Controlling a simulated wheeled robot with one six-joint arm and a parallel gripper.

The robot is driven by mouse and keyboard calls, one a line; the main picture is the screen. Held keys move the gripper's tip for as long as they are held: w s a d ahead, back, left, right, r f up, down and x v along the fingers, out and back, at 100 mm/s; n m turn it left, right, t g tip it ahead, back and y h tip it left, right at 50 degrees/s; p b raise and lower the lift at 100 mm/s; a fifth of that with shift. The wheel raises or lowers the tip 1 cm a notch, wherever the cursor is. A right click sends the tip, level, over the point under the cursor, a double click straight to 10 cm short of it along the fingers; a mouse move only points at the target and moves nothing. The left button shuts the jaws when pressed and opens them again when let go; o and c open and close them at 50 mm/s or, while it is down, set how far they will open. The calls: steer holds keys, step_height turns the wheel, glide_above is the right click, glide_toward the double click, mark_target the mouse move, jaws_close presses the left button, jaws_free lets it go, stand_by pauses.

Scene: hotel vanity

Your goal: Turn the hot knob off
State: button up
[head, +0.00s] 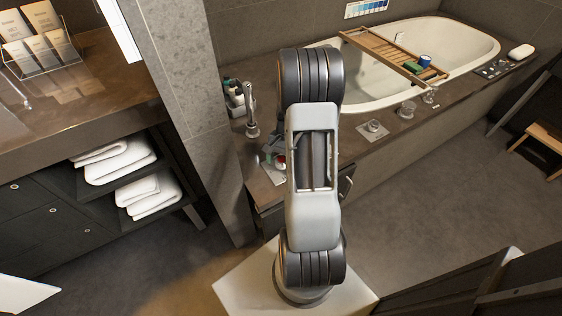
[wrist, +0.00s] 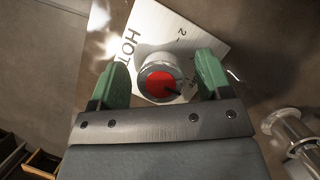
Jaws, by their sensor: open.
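The hot knob (wrist: 160,80) is a round metal knob with a red face in the wrist view. It sits on a pale plate (wrist: 195,50) marked "HOT" and "2". A dark line on its face points toward the lower right. In the head view the knob's red (head: 281,162) shows just left of my arm, mostly hidden. My gripper (wrist: 161,66) is open, with one green finger on each side of the knob. Gaps show between fingers and knob, so neither finger appears to press on it.
A metal fitting (wrist: 290,130) stands right of my gripper in the wrist view. In the head view a metal spout (head: 252,115) and bottles (head: 234,98) are behind the knob. A stone pillar (head: 180,80) rises at left.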

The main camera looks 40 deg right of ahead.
steer(key=shift+f, duration=0.1)
steer(key=shift+c, duration=0.2)
steer(key=c, duration=0.9)
steer(key=shift+r+p, duration=0.2)
steer(key=shift+p, duration=0.3)
steer(key=shift+f+m, duration=0.1)
steer(key=shift+m, duration=0.2)
steer(key=o, duration=0.9)
steer(key=shift+o, duration=0.2)
steer(key=p+v, duration=0.3)
steer(key=v, duration=1)
steer(key=shift+d+r, duration=0.25)
steer(key=shift+r, duration=0.05)
steer(key=shift+s, duration=0.1)
